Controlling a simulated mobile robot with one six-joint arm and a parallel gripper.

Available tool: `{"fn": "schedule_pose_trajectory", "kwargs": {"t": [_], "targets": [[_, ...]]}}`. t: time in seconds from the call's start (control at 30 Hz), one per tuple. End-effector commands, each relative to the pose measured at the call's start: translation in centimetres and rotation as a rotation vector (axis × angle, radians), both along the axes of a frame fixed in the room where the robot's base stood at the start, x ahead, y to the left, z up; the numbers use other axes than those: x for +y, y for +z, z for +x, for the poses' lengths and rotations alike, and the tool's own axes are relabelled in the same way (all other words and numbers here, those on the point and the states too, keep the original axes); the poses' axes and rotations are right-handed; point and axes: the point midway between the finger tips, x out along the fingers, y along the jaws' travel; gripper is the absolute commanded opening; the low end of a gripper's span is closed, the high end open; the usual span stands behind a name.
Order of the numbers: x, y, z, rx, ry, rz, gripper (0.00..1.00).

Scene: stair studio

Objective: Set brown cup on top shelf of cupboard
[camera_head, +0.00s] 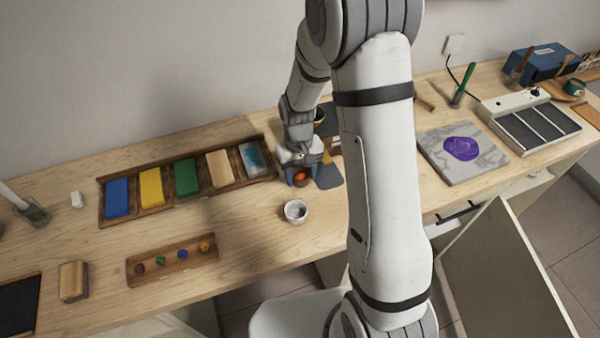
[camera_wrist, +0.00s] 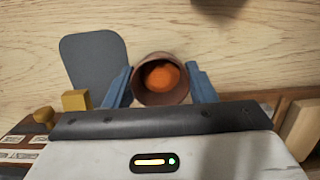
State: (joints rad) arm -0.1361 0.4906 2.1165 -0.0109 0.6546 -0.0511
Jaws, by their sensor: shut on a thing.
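The brown cup (camera_wrist: 140,91) stands between my blue fingers in the wrist view, with an orange round thing (camera_wrist: 162,76) inside it. My gripper (camera_wrist: 160,88) is shut on the cup, one finger on each side. In the head view my gripper (camera_head: 300,176) is low at the wooden worktop, and the cup is mostly hidden by it. I cannot tell whether the cup touches the worktop. An open cupboard door (camera_head: 500,265) shows below the worktop at the right. The cupboard's shelves are mostly hidden.
A small white cup (camera_head: 295,211) stands just in front of my gripper. A wooden tray of coloured blocks (camera_head: 105,205) lies to the left. A grey flat piece (camera_wrist: 95,62) lies beside the brown cup. A marbled slab (camera_head: 485,165) is at the right.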

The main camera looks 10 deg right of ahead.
Motion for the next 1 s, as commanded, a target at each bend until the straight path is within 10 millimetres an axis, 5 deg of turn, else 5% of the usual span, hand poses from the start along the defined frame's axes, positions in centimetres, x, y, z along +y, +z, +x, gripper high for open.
{"fn": "schedule_pose_trajectory", "kwargs": {"t": [0.3, 0.63, 1.0], "targets": [[0.0, -0.1, 0.0, 0.000, -0.001, 0.000, 0.72], [-0.1, 0.6, 0.1, -0.002, -0.002, 0.000, 0.72], [0.1, 7.8, 1.1, -0.006, -0.002, 0.001, 0.72]]}}
